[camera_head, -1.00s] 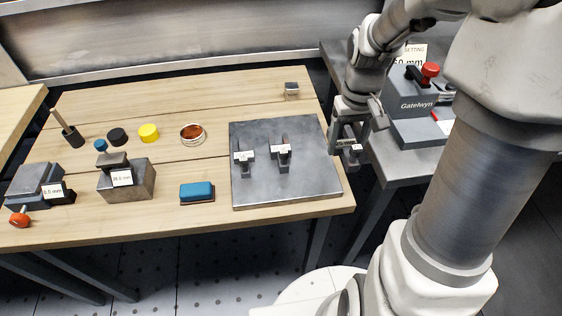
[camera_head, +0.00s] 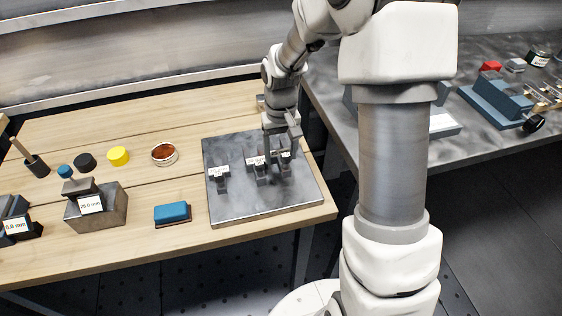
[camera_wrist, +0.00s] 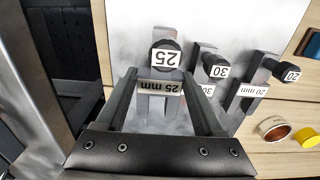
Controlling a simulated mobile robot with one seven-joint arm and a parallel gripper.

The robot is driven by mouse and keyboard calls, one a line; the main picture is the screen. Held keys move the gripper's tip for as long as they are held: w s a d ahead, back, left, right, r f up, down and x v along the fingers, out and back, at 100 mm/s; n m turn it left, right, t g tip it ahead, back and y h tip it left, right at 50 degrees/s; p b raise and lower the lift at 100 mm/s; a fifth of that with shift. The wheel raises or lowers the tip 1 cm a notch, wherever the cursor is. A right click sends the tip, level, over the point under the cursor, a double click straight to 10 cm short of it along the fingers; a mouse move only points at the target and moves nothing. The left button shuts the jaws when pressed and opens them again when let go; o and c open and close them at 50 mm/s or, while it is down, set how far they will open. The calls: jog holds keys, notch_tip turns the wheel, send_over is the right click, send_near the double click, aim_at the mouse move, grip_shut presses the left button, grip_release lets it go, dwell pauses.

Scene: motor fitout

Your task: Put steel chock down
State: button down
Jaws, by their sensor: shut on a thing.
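The steel chock (camera_wrist: 159,87), a forked grey piece with a dark round knob marked 25 and a "25 mm" label, is between the fingers of my gripper (camera_wrist: 162,76) in the wrist view. In the head view my gripper (camera_head: 279,143) is over the right part of the grey steel plate (camera_head: 240,208), with the chock (camera_head: 284,171) low at its tips. I cannot tell whether the chock touches the plate. Two similar forked pieces, marked 30 (camera_wrist: 213,68) and 20 (camera_wrist: 262,80), stand on the plate beside it.
A blue-topped block (camera_head: 172,212), a copper-coloured round dish (camera_head: 164,154), a yellow cylinder (camera_head: 118,156) and a steel block with a label (camera_head: 98,212) sit left of the plate on the wooden bench (camera_head: 120,256). A grey bench with blue fixtures (camera_head: 497,102) stands at the right.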

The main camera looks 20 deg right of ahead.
jog(key=shift+f+b, duration=0.3)
jog(key=shift+f, duration=1.35)
jog(key=shift+f, duration=0.2)
jog(key=shift+c, duration=1.4)
grip_release()
